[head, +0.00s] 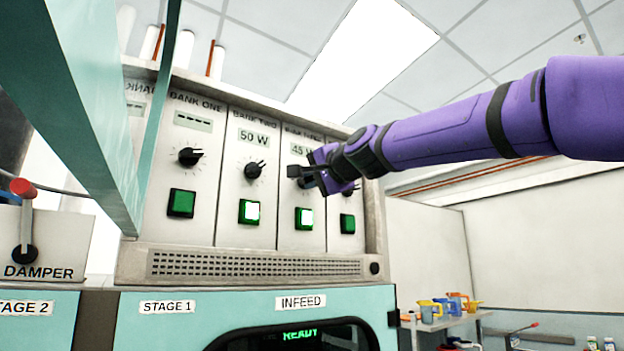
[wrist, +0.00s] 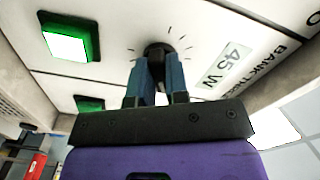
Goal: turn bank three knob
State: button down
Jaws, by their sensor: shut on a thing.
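The bank three knob (wrist: 155,47) is a dark round knob on the pale panel, with tick marks around it. My gripper (wrist: 156,68) is shut on it, its two blue-grey fingers on either side. The bank three display (wrist: 224,64) reads 45 W. The bank three button (head: 304,218) below is lit; it also shows in the wrist view (wrist: 68,42). The knob's pointer angle is hidden by the fingers.
The bank two knob (head: 254,170) is left of my gripper, under a 50 W display (head: 253,137), with a lit button (head: 249,212). The bank one knob (head: 190,156) has a dashed display and unlit button (head: 181,203). A teal beam (head: 92,110) crosses the left foreground.

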dwell(0.4)
jog(key=c, duration=1.1)
grip_release()
jog(key=v, duration=1)
jog(key=shift+s+d, duration=0.3)
jog(key=shift+f, duration=0.15)
jog(key=s+d+f+n+g+h, duration=0.2)
jog(key=s+d+f, duration=0.5)
jog(key=f, duration=0.7)
jog(key=s+d+f+n+g+h, duration=0.2)
jog(key=s+d+f+g+h, duration=0.2)
jog(key=s+d+f, duration=0.4)
jog(key=s+d+f+n+g+h, duration=0.1)
jog(key=s+d+f+g+h, duration=0.2)
jog(key=s+d+f, duration=0.5)
jog(key=shift+s+f+n+g+h, duration=0.15)
jog(key=shift+s+f, duration=0.25)
jog(key=shift+f, duration=1.7)
jog(key=shift+s+f+n+g+h, duration=0.15)
jog(key=shift+s+f, duration=0.25)
jog(key=shift+f, duration=1.75)
jog(key=shift+s+f+n+g+h, duration=0.15)
jog(key=shift+s+f, duration=0.25)
jog(key=shift+f, duration=1.7)
